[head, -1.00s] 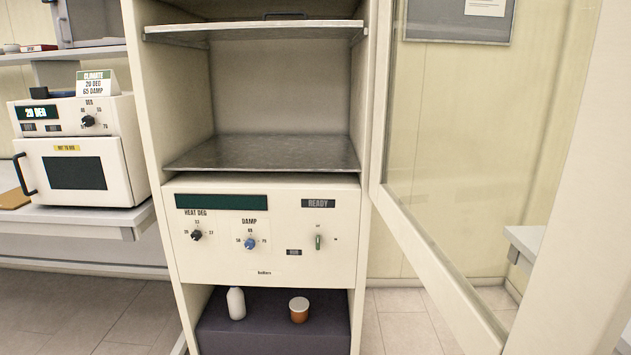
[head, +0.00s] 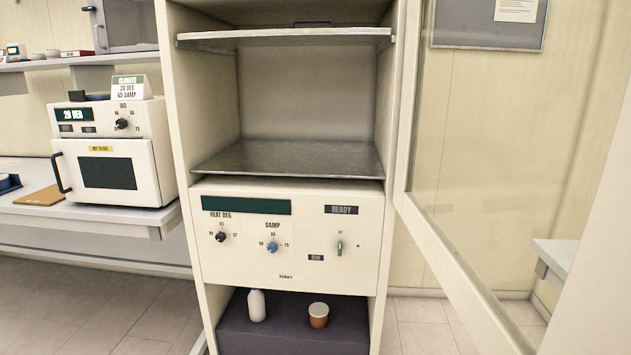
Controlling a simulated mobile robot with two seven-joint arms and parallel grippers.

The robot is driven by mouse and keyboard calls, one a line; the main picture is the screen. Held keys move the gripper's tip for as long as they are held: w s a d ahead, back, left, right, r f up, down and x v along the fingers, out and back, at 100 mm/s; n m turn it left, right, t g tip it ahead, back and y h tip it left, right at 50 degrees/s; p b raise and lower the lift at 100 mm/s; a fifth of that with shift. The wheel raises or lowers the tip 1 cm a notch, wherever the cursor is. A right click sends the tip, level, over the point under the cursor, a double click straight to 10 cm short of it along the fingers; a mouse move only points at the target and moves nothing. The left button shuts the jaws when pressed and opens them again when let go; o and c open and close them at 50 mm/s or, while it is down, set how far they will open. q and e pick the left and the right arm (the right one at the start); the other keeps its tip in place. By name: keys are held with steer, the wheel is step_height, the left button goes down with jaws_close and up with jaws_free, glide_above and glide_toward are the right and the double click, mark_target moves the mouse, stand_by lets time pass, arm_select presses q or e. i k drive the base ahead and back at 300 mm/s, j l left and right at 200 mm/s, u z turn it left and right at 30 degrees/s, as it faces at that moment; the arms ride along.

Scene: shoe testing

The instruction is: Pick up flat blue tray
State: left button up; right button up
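I cannot make out a flat blue tray for certain in the head view. A thin dark edge of something (head: 313,23) shows on the upper shelf (head: 285,39) of the tall cabinet; its shape and colour are too small to tell. A small dark blue thing (head: 8,183) is cut off at the left edge, on the side bench. Neither of my grippers is in view.
The cabinet's glass door (head: 500,150) stands open to the right. Its middle shelf (head: 290,160) is bare. A control panel (head: 290,240) sits below, over a bottle (head: 256,305) and a cup (head: 318,315). A white oven-like box (head: 115,172) stands on the left bench (head: 95,215).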

mark_target(75, 96)
steer(key=u, duration=1.25)
steer(key=i+j+u, duration=0.45)
steer(key=i+u, duration=0.2)
steer(key=i, duration=0.2)
steer(key=i+u, duration=0.35)
steer(key=i+j+z, duration=0.15)
steer(key=i, duration=0.55)
steer(key=i+j+z, duration=0.1)
steer(key=i, duration=0.55)
steer(key=i+j+z, duration=0.2)
steer(key=i+z, duration=0.2)
steer(key=i+j+z, duration=0.3)
steer(key=z, duration=0.15)
steer(key=i, duration=0.15)
